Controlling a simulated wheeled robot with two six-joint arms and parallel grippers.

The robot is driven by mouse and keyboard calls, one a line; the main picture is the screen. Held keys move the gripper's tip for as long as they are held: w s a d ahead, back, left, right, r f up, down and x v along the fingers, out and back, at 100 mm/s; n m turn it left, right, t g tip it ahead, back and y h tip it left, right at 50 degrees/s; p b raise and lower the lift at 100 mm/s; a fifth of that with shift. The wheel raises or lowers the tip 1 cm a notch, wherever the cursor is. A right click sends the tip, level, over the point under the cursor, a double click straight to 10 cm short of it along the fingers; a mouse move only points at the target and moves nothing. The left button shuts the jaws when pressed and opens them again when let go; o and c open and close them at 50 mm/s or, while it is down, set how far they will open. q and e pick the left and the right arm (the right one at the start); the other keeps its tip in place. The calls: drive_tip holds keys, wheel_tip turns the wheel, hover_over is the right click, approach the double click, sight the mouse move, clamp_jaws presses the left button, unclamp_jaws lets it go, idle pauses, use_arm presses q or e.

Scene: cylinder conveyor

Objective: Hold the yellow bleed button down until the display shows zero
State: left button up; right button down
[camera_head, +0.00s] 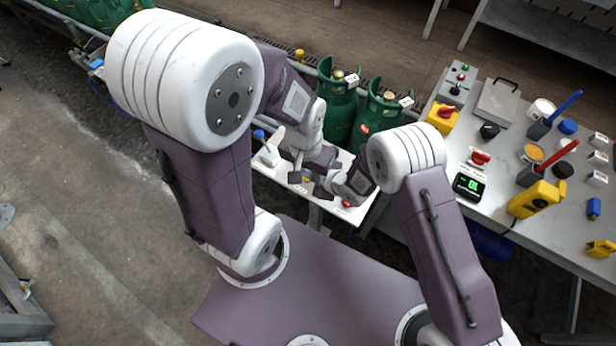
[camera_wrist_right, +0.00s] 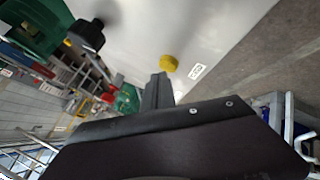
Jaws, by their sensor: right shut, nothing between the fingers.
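The round yellow bleed button (camera_wrist_right: 168,62) sits on a pale panel in the right wrist view, with a small printed label (camera_wrist_right: 198,71) beside it. My right gripper (camera_wrist_right: 160,82) is shut and empty. Its dark fingertips lie just below the button in that view; I cannot tell whether they touch it. In the head view my right gripper (camera_head: 321,188) is over the white bench, close to my left gripper (camera_head: 296,177), whose jaws are too small and dark to read. The display (camera_head: 468,186) shows green digits, possibly 01 or 0L.
Green gas cylinders (camera_head: 338,100) stand behind the small white bench (camera_head: 275,177). The grey table (camera_head: 505,155) at right carries a red button (camera_head: 480,158), a yellow meter (camera_head: 537,199) and coloured tools. A conveyor (camera_head: 285,55) runs behind.

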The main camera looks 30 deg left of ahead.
drive_tip(key=shift+f+b, duration=0.45)
drive_tip(key=shift+f, duration=0.05)
idle(0.4)
idle(2.9)
drive_tip(key=shift+r+p, duration=0.6)
drive_tip(key=shift+r, duration=0.3)
wheel_tip(320, 180, up, 5)
drive_tip(key=p, duration=0.4)
drive_tip(key=shift+r, duration=0.1)
